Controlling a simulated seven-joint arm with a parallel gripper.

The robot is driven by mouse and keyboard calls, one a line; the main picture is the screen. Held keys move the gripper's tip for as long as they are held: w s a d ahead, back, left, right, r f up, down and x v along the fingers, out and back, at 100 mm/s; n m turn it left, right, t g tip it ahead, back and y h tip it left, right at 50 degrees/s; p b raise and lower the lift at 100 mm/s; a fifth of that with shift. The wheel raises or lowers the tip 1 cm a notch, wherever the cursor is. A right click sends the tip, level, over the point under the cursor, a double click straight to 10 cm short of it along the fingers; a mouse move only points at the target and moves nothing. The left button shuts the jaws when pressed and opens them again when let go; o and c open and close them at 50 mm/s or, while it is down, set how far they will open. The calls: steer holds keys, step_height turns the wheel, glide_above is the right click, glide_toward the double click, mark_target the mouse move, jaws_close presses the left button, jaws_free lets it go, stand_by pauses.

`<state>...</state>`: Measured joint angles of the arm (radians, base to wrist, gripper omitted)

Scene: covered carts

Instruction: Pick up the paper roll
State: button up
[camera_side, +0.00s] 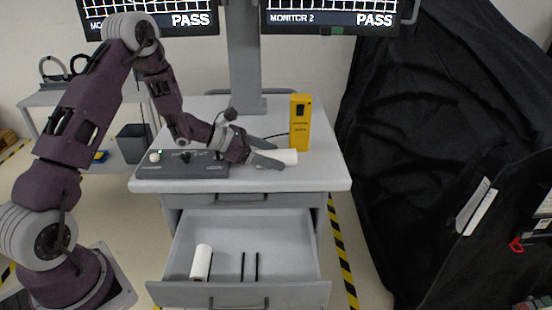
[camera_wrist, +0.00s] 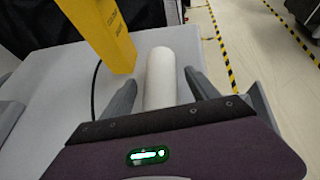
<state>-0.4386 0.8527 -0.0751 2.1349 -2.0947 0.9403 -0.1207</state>
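A white paper roll (camera_side: 288,156) lies on its side on the top of the grey cart (camera_side: 320,178), near the right part of the top. It also shows in the wrist view (camera_wrist: 161,70), running away from the palm. My gripper (camera_side: 279,157) is low over the cart top with its fingers on either side of the near part of the roll. In the wrist view my gripper (camera_wrist: 160,79) is open, with gaps visible between the fingers and the roll. A second white roll (camera_side: 201,262) lies in the open drawer (camera_side: 240,228) below.
A yellow device (camera_side: 300,122) with a black cable stands just behind the roll. A dark control box (camera_side: 182,166) is on the cart's left side. Monitors (camera_side: 330,17) hang above on a grey column (camera_side: 245,60). Black sheeting (camera_side: 420,120) covers something at right.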

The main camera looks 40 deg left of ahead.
jaws_close()
steer(key=shift+r, duration=0.15)
